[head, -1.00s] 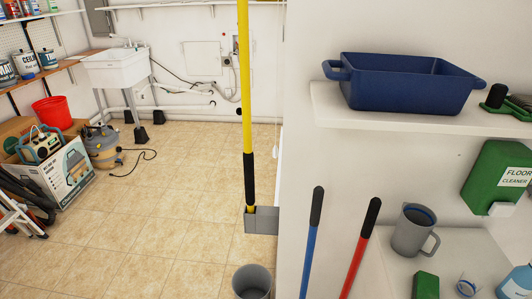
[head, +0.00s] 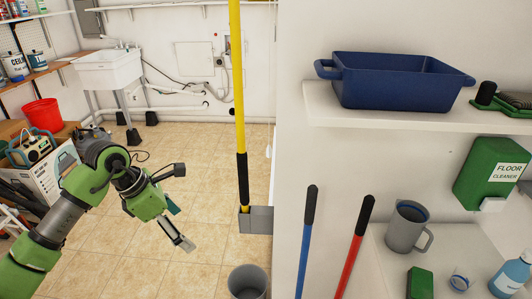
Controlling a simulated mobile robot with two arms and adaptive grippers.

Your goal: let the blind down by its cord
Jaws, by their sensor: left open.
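A thin white cord with a small pale pull (head: 268,151) at its end hangs beside the edge of the white wall, just right of the yellow pole. The blind itself cannot be made out in this view. My left gripper (head: 184,207) is open and empty, over the tiled floor to the left of the yellow pole and the cord. Its two fingers are spread apart and touch nothing. My right gripper is out of view.
A yellow pole (head: 239,90) with a black grip stands in a grey holder (head: 257,219) between my left gripper and the cord. A grey bin (head: 247,283) is below. Blue (head: 307,240) and red (head: 357,245) handles lean at right, under a shelf with a blue tub (head: 400,82).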

